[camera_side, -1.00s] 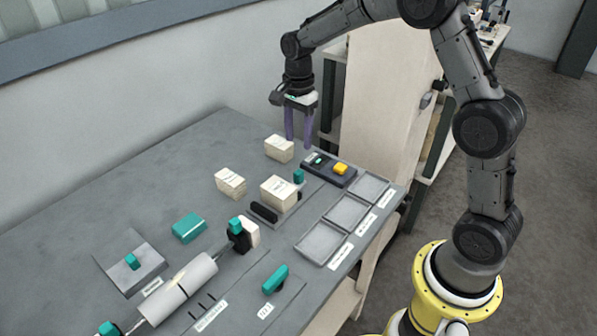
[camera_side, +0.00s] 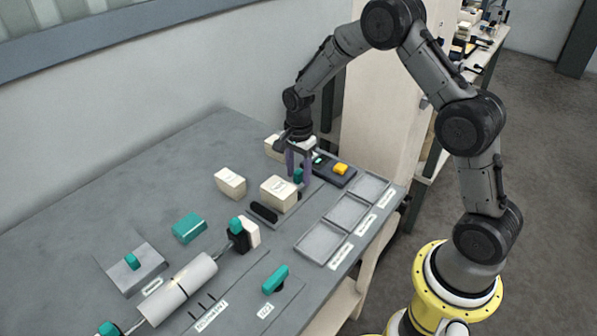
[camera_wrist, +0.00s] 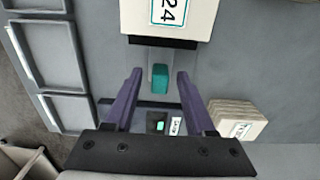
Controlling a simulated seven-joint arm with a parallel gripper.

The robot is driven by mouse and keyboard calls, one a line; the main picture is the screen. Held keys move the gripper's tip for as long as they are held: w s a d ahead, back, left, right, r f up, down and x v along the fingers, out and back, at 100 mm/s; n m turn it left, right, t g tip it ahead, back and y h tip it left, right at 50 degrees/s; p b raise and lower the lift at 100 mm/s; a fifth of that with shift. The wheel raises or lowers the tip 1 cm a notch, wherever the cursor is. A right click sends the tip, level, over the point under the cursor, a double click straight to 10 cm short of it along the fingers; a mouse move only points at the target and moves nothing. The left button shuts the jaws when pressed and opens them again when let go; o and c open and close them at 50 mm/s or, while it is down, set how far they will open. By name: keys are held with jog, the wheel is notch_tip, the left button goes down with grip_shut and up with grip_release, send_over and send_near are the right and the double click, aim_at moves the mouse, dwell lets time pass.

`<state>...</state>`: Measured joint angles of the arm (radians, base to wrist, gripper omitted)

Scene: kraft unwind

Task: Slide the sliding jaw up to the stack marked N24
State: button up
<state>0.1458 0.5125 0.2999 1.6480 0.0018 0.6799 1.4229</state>
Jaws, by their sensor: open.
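The stack marked N24 (camera_wrist: 180,14) is a cream block of sheets with a white label; in the side view the stack (camera_side: 280,192) sits mid-bench. The sliding jaw has a teal grip (camera_wrist: 160,78) and a dark bar (camera_wrist: 163,42) at the stack's near edge in the wrist view. Whether the bar touches the stack I cannot tell. My gripper (camera_wrist: 159,74) is open, with its two purple fingers on either side of the teal grip. In the side view my gripper (camera_side: 299,178) is low behind the stack, partly covering the teal grip. A black bar (camera_side: 264,212) stands on the stack's other side.
A dark control box (camera_side: 340,169) with a yellow button is close behind my gripper. Three shallow grey trays (camera_side: 322,243) line the right bench edge. Other cream stacks (camera_side: 230,181) and a teal block (camera_side: 188,227) lie left. A white roll (camera_side: 178,288) is in front.

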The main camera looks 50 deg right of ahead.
jog(key=shift+c, duration=0.3)
grip_shut()
jog(key=shift+a, duration=1.5)
jog(key=shift+o, duration=0.3)
grip_release()
jog(key=shift+d, duration=0.1)
notch_tip(320, 180, up, 14)
